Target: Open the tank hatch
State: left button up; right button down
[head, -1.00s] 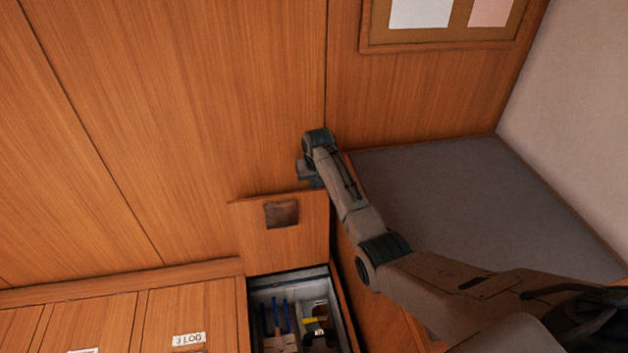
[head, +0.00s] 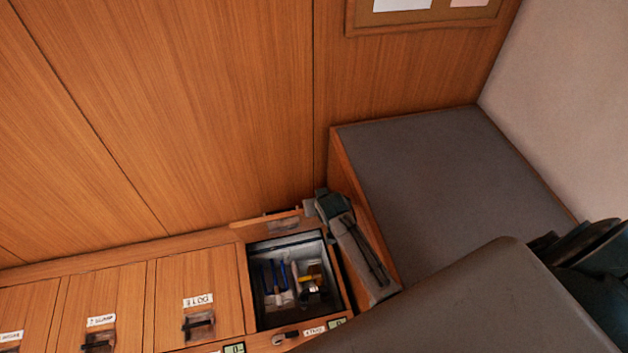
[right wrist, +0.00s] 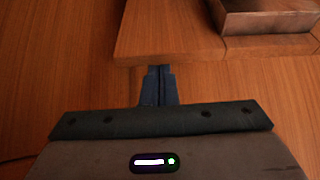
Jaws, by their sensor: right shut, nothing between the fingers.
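The tank hatch (head: 262,219) is a wooden lid at the back edge of an open compartment (head: 252,290). It stands raised and shows nearly edge-on in the head view, with its metal handle (head: 283,213) just behind the edge. The compartment label (head: 314,330) reads roughly "4 TANK". My right gripper (head: 309,207) is at the lid's right end. In the right wrist view its shut fingers (right wrist: 158,70) hold nothing and sit at the edge of the lid (right wrist: 170,35), close to or touching it. The handle box (right wrist: 265,18) is at upper right there. My left gripper is out of view.
The compartment holds blue and yellow items (head: 285,280). Closed lids, including one labelled 3 LOG (head: 198,300), lie to its left. A wooden wall (head: 200,110) rises close behind. A grey-topped bench (head: 440,180) stands to the right. My arm covers the lower right.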

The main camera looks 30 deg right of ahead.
jog(key=s+a+f+t+b, duration=0.2)
jog(key=s+f, duration=0.4)
jog(key=s, duration=0.4)
jog(key=shift+s+f+b, duration=0.15)
jog(key=shift+s+b, duration=0.25)
jog(key=shift+a, duration=0.1)
